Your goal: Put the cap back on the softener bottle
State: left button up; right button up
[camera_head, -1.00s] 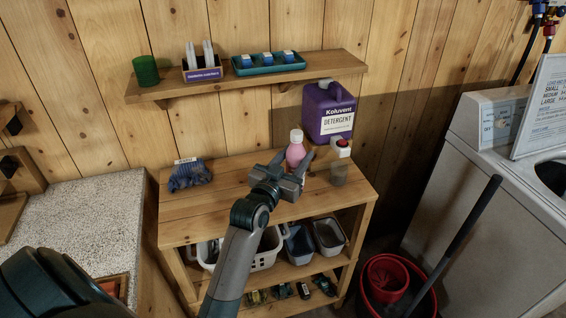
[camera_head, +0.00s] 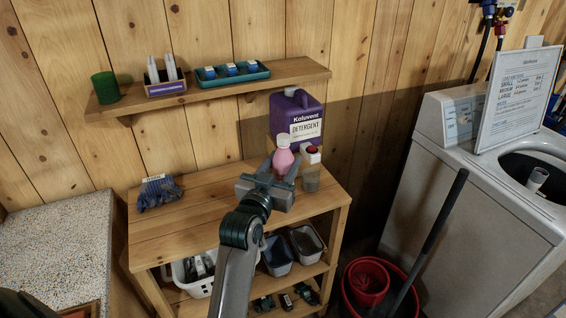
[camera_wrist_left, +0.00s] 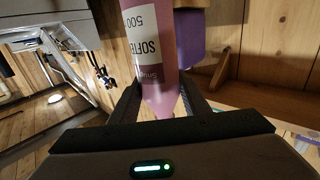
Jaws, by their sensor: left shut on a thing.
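The softener bottle (camera_head: 281,160) is pink with a pale top (camera_head: 283,141) and appears upright at the back of the wooden table. I cannot tell whether that pale top is a separate cap. My left gripper (camera_head: 275,176) reaches it from the front, its fingers on either side. In the left wrist view the pink bottle (camera_wrist_left: 150,85), with part of a "SOFTE" label, sits between the fingers (camera_wrist_left: 160,100), and the gripper is shut on it. I cannot tell whether its base touches the table. No loose cap is distinct. My right gripper is out of view.
A clear bottle with a red top (camera_head: 311,172) stands close right of the softener; a purple detergent jug (camera_head: 297,115) is behind. A blue bundle (camera_head: 158,192) lies on the table's left (camera_head: 195,215). A wall shelf (camera_head: 215,88) runs above. The washer (camera_head: 460,190) is right. The middle tabletop is clear.

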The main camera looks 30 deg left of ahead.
pick_arm(q)
jog(key=c, duration=0.8)
jog(key=shift+s+d+f, duration=0.15)
jog(key=shift+d, duration=0.05)
jog(key=shift+c, duration=0.2)
jog(key=s+d+f+m+h+b, duration=0.1)
jog(key=s+d+f, duration=0.3)
jog(key=s+d, duration=0.5)
jog(key=shift+s+f+h+b, duration=0.15)
jog(key=shift+s+h+b, duration=0.3)
jog(key=shift+b, duration=0.3)
jog(key=s+d+m+g+h, duration=0.1)
jog(key=d+m+h, duration=0.3)
jog(key=d, duration=0.6)
jog(key=s+d+m+g+h, duration=0.1)
jog(key=d+m+g+h, duration=0.2)
jog(key=d+h, duration=0.4)
jog(key=d+m, duration=0.1)
jog(key=d, duration=0.2)
jog(key=shift+s+d+r, duration=0.15)
jog(key=shift+s+r, duration=0.15)
jog(key=shift+s, duration=0.05)
jog(key=shift+h, duration=0.25)
